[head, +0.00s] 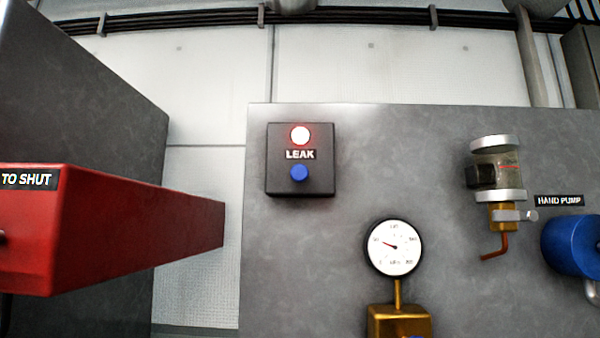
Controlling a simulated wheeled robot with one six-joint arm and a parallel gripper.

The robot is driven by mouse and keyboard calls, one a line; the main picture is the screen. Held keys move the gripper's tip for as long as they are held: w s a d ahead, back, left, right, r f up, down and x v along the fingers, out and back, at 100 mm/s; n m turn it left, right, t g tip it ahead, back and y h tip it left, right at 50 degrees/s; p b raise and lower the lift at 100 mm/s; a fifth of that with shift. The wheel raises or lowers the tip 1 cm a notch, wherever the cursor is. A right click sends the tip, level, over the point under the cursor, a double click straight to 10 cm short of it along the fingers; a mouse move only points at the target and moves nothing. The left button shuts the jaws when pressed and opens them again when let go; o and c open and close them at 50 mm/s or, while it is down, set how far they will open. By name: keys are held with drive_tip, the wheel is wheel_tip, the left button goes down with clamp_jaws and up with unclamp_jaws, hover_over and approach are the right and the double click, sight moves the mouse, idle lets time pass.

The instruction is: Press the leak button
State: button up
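The leak box (318,178) is a dark square box on the upper left of a grey panel, a little above the middle of the head view. It bears a lit round lamp (300,135), white with a red rim, at the top. Below the lamp is a white-lettered LEAK label (300,155). Under the label is the small round blue leak button (299,173), fully visible with nothing in front of it. My gripper is not in view.
A red box (130,230) marked TO SHUT juts out at left. Below the leak box are a pressure gauge (394,247) and brass fitting (398,322). At right are a glass-bodied fitting (497,170) and a blue cylinder (572,246). The grey panel (420,150) around the box is clear.

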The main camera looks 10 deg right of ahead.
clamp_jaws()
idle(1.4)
